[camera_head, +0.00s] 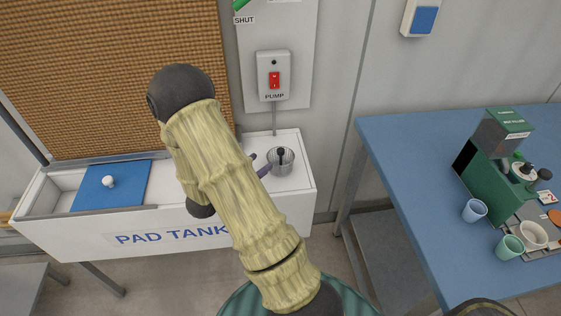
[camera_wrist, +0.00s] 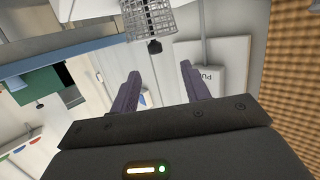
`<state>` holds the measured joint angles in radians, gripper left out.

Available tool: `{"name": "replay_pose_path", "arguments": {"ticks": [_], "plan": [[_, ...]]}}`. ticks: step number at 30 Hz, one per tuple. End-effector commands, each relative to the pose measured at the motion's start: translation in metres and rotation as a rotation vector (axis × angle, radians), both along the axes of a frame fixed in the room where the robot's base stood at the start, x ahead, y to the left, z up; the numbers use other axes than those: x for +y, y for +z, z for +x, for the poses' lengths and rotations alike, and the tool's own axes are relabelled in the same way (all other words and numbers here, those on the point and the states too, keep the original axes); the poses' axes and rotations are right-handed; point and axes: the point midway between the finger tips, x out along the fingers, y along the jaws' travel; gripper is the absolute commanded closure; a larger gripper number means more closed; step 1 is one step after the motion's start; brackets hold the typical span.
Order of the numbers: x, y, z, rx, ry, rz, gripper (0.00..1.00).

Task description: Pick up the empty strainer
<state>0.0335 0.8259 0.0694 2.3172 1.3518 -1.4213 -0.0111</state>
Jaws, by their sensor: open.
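The strainer (camera_head: 282,167) is a small round grey metal basket with a black knob. It stands on the white right end of the pad tank (camera_head: 275,202). In the wrist view the strainer (camera_wrist: 148,17) is a wire-mesh basket at the top edge, partly cut off, with its black knob toward my fingers. No contents show through the mesh. My gripper (camera_wrist: 160,70) is open, its two purple fingers apart with nothing between them. In the head view my gripper is mostly hidden behind my arm; one purple finger shows just left of the strainer, close to it.
A blue lid (camera_head: 112,190) with a white knob covers part of the tank. A pump switch (camera_head: 273,78) is on the wall behind the strainer. At right a blue table (camera_head: 405,150) holds a green machine (camera_head: 492,165), cups and a bowl. Floor shows between tank and table.

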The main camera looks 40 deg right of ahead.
Motion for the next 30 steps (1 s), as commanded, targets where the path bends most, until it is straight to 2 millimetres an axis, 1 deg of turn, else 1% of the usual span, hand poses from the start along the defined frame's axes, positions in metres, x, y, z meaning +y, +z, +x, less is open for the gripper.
{"name": "replay_pose_path", "arguments": {"ticks": [1,3,6,9,12,19,22,25,30], "plan": [[-0.01,-0.002,0.001,0.001,-0.005,0.0,0.53],[-0.022,-0.004,0.004,0.0,-0.005,0.0,0.53],[-0.037,-0.008,0.008,0.0,-0.003,0.001,0.53],[-0.048,-0.01,0.011,-0.001,-0.001,0.001,0.53],[-0.051,-0.011,0.012,-0.001,0.0,0.001,0.53],[-0.051,-0.011,0.012,0.0,0.001,0.001,0.53],[-0.054,-0.012,0.011,0.0,-0.001,0.001,0.53],[-0.063,-0.016,0.011,0.002,-0.002,0.001,0.53],[-0.088,-0.024,0.012,0.0,-0.003,0.001,0.53]]}}
